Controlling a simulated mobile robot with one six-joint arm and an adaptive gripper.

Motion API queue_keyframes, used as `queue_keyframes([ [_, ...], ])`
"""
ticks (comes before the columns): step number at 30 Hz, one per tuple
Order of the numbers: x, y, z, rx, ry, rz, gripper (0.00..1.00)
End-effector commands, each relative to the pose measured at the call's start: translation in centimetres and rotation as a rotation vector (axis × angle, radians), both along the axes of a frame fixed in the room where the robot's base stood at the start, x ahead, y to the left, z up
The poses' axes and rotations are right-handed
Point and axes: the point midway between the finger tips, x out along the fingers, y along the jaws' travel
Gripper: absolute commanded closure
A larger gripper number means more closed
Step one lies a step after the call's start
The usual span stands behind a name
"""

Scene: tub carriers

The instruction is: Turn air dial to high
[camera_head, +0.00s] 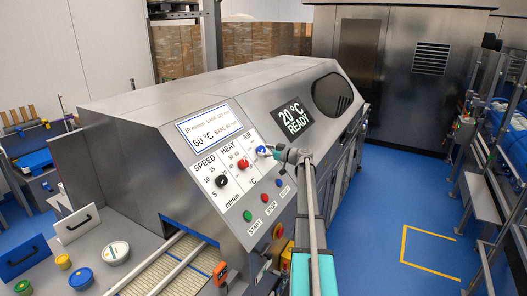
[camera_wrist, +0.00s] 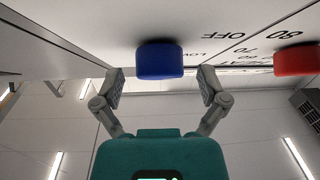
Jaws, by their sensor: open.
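The blue air dial (camera_head: 262,150) sits on the sloped panel of the steel machine, under the word AIR. In the wrist view the blue dial (camera_wrist: 160,60) is ahead of my gripper (camera_wrist: 160,74), between the lines of its two spread fingers. The fingers are open, with a gap on each side of the dial, and hold nothing. OFF and LOW are printed near it, upside down in this view. In the head view my gripper (camera_head: 279,153) is right at the dial and partly covers the panel there; the dial's pointer cannot be read.
The red heat dial (camera_head: 242,163) is close beside the air dial; the black speed dial (camera_head: 221,181) is further left. Green, red and blue buttons (camera_head: 264,197) lie below. A conveyor (camera_head: 180,262) runs into the machine.

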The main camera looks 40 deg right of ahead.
Motion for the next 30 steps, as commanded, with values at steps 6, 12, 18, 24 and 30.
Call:
queue_keyframes([
  [6,0.63,0.24,0.00,0.000,0.000,-0.002,0.08],
  [12,0.61,0.23,0.00,0.000,0.000,-0.002,0.08],
  [18,0.58,0.20,0.01,0.000,0.000,-0.002,0.36],
  [24,0.57,0.16,0.00,0.000,0.000,-0.002,0.73],
  [30,0.55,0.16,0.01,0.001,0.000,-0.003,0.90],
])
